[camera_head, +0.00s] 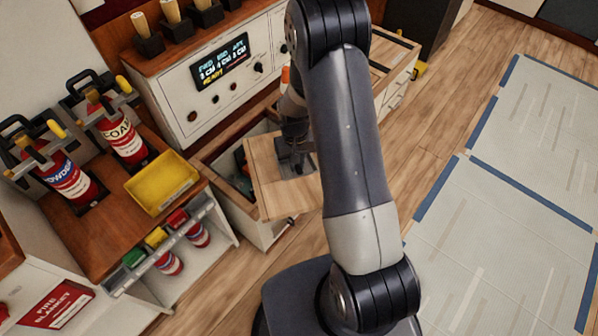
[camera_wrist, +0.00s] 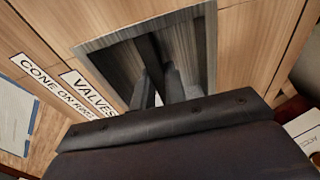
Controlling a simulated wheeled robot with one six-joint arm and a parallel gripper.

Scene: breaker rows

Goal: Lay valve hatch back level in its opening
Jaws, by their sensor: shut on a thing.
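The valve hatch (camera_head: 262,190) is a light wooden panel with a dark recessed pull, seen left of my arm in the head view. It sits tilted over the opening of a low cabinet (camera_head: 254,232), covering part of it; the uncovered part at its left shows dark contents. My gripper (camera_head: 296,160) is at the pull, partly hidden by my arm. In the wrist view the hatch (camera_wrist: 135,20) fills the top, with a "VALVES" label (camera_wrist: 90,95) beside the grey recess (camera_wrist: 115,55). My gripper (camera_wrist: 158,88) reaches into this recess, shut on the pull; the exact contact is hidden.
A white control panel (camera_head: 225,75) with a lit display stands behind the cabinet. Fire extinguishers (camera_head: 120,135) and a yellow tray (camera_head: 162,183) stand on a wooden-topped unit at left. Open wooden floor (camera_head: 425,130) and grey taped sheets (camera_head: 500,240) lie at right.

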